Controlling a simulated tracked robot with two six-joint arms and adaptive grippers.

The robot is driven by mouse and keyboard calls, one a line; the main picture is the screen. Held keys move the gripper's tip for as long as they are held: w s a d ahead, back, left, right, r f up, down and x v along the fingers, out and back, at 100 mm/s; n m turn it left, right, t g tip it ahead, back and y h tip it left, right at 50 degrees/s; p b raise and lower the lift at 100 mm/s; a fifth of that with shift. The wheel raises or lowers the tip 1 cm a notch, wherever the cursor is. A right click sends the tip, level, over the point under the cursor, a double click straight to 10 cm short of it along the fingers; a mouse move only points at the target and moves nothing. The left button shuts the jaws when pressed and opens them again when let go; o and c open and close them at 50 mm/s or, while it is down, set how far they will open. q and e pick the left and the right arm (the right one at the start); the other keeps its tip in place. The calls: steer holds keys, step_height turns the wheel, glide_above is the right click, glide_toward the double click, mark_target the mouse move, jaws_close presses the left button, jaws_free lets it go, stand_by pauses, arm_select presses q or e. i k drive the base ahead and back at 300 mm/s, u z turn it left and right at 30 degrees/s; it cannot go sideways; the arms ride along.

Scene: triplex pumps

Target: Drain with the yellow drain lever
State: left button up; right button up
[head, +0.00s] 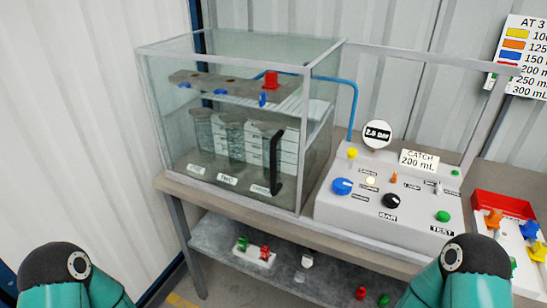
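A small yellow-topped lever or knob (352,153) stands upright at the back left of the sloped white control panel (345,211). It is the only yellow control I see on this panel; its label is not legible. A glass tank (222,125) stands left of the panel, with several clear cylinders inside and a black handle (277,163) on its front. A round gauge reading 2.5 bar (376,134) and a sign reading CATCH 200 mL (418,160) stand at the back. Only teal and black links of my arms show at the bottom corners; neither gripper is in view.
The panel also has a blue knob (342,186), a black knob (390,201), an orange lever (393,178) and a green TEST button (442,216). A red tray (503,205) with coloured fittings is at right. A lower shelf (225,252) holds small parts.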

mark_target(352, 152)
steer(key=z, duration=0.1)
steer(key=k, duration=1)
steer(key=z, duration=0.6)
steer(key=i, duration=0.75)
steer(key=u, duration=0.25)
